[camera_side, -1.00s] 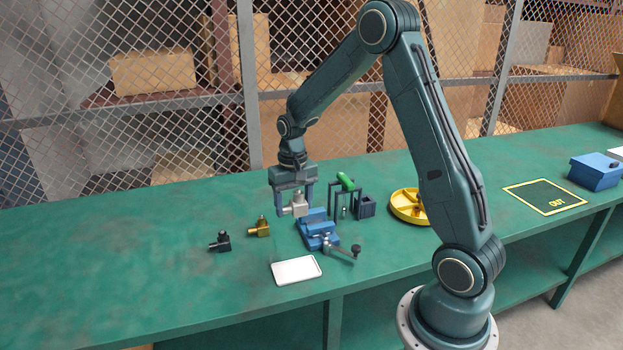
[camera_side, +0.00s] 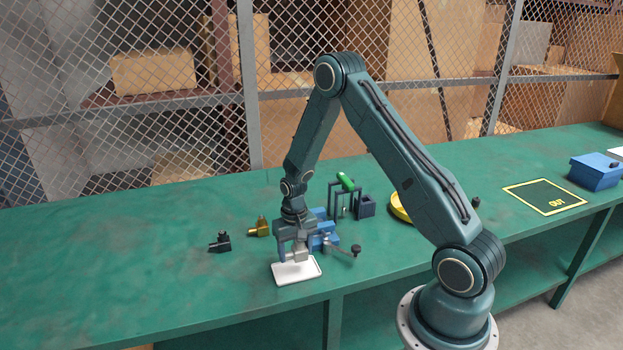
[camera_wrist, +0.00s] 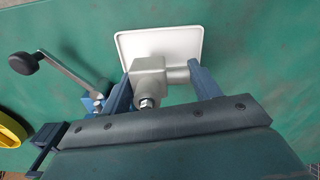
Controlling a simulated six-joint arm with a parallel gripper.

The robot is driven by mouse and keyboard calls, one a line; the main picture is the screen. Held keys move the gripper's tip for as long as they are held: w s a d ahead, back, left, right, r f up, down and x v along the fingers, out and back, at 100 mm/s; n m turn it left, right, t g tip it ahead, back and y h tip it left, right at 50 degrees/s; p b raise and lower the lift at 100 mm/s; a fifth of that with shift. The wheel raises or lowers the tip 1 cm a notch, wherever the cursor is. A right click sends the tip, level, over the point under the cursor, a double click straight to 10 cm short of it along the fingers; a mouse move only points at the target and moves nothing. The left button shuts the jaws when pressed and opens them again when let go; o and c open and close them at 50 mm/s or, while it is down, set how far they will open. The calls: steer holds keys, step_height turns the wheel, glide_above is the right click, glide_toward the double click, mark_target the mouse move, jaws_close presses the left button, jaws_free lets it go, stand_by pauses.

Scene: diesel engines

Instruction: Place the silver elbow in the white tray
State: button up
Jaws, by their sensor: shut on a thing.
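My gripper (camera_side: 294,254) is shut on the silver elbow (camera_side: 298,254), which sits between its two blue fingers. In the side view the elbow is low over the white tray (camera_side: 298,273). I cannot tell whether it touches the tray. In the wrist view the elbow (camera_wrist: 150,76) has a blocky body, a stub to the right and a threaded tip pointing toward the camera. The tray (camera_wrist: 161,42) shows behind it as a rounded rectangle, partly hidden by the elbow and the fingers.
A blue vise (camera_side: 325,240) with a black-knobbed handle stands right beside the tray. A brass elbow (camera_side: 260,229) and a black elbow (camera_side: 221,242) lie to the left. A yellow round tray (camera_side: 399,207) is partly behind my arm. Green bench is clear at far left.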

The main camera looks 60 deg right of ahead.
mark_target(296, 261)
steer(key=shift+f, duration=0.3)
steer(key=shift+f, duration=0.1)
steer(key=shift+f, duration=1.8)
steer(key=shift+f, duration=0.1)
steer(key=o, duration=1.2)
step_height(296, 261, up, 12)
steer(key=shift+f, duration=0.1)
steer(key=shift+r, duration=0.25)
